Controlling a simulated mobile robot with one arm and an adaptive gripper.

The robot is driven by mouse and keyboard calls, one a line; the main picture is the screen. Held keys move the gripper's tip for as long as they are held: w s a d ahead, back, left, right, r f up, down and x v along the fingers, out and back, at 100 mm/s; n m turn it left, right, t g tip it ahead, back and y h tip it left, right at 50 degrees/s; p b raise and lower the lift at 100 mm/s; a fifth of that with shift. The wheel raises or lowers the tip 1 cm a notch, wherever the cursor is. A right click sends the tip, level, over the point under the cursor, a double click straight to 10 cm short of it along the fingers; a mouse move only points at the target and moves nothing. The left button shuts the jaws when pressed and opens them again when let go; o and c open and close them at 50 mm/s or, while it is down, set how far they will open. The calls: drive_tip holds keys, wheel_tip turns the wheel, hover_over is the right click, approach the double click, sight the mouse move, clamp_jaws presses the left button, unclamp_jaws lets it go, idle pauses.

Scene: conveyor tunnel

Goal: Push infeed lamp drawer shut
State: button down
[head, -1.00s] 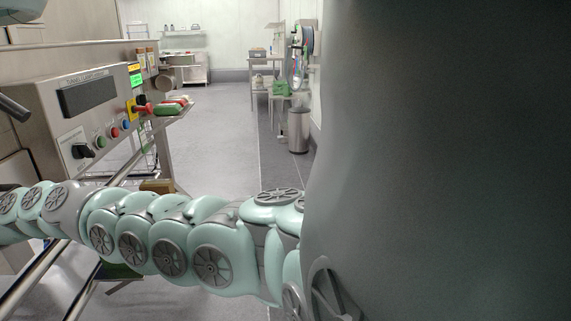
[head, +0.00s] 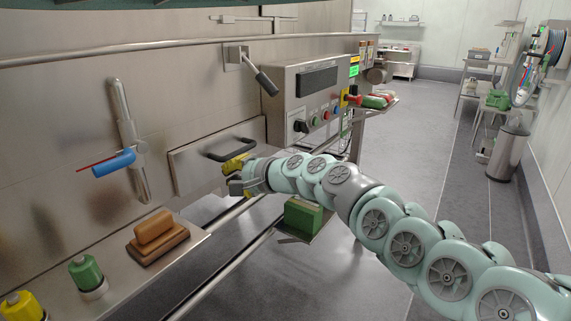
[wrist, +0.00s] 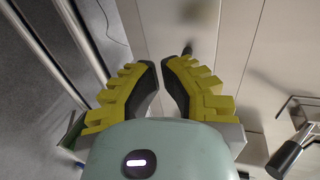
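A steel drawer front (head: 190,166) with a dark bar handle (head: 232,149) is in the machine's wall, left of the control box in the head view. How far it stands out is hard to tell. My gripper (head: 237,166) has yellow-backed fingers and is just in front of the drawer's lower right part, near the handle. In the wrist view my gripper (wrist: 160,62) has its fingertips a small gap apart with nothing between them. A pale panel and a dark handle end (wrist: 187,50) lie beyond the tips. Contact with the drawer cannot be told.
A control box (head: 310,90) with buttons stands right of the drawer, a lever (head: 262,80) above it. A green block (head: 303,215) is below my forearm. A brown block (head: 155,235) and bottles sit on the front-left ledge. Open floor lies right.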

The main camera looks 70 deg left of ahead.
drive_tip(key=shift+p+v, duration=2.6)
drive_tip(key=shift+p, duration=1.35)
